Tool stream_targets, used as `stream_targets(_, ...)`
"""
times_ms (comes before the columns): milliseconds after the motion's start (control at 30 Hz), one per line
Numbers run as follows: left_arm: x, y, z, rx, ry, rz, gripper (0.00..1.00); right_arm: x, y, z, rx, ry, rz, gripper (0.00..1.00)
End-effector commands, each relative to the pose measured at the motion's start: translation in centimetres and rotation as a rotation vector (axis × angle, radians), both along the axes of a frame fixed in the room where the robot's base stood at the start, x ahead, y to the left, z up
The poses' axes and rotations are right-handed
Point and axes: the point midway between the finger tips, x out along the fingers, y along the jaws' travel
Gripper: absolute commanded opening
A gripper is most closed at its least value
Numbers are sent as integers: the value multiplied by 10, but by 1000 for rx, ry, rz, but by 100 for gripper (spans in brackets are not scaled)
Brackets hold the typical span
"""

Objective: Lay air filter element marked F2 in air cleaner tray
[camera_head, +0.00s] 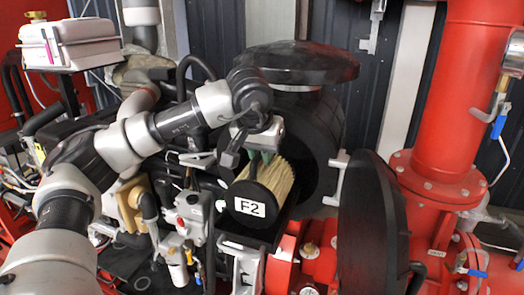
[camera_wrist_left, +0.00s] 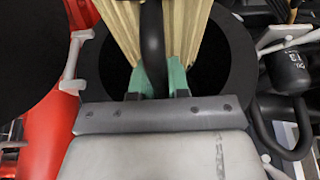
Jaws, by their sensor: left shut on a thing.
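The air filter element F2 (camera_head: 277,184) is a tan pleated cylinder with a black end cap bearing a white F2 label. In the left wrist view its pleats (camera_wrist_left: 190,30) fill the top middle. My left gripper (camera_head: 262,152) is above it, its green fingertips (camera_wrist_left: 158,82) shut on the black handle bar on the filter. The black air cleaner housing (camera_head: 322,135) stands open right behind the filter. The dark air cleaner tray (camera_head: 262,239) juts out under the filter; I cannot tell whether the filter touches it. My right gripper is not in view.
The round black cover (camera_head: 372,225) stands swung open to the right of the housing. A large red pipe (camera_head: 450,90) rises at the right. Engine parts, hoses and a grey filter unit (camera_head: 190,210) crowd the left. A white box (camera_head: 68,45) sits at upper left.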

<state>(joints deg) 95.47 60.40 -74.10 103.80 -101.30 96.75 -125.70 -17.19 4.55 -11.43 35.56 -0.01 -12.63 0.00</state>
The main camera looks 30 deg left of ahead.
Motion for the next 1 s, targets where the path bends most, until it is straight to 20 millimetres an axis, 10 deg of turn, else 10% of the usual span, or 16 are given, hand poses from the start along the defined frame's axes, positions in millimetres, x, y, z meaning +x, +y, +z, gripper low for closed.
stream_targets(367, 0, 0, -6, 0, -1, 0, 0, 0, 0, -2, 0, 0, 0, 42)
stream_targets(400, 0, 0, -7, 0, 0, 0, 18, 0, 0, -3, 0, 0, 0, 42)
stream_targets(567, 0, 0, -6, 0, 0, 0, 42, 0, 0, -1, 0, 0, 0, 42)
stream_targets(1000, -4, -1, 8, 0, -5, 0, 42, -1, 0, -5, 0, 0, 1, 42)
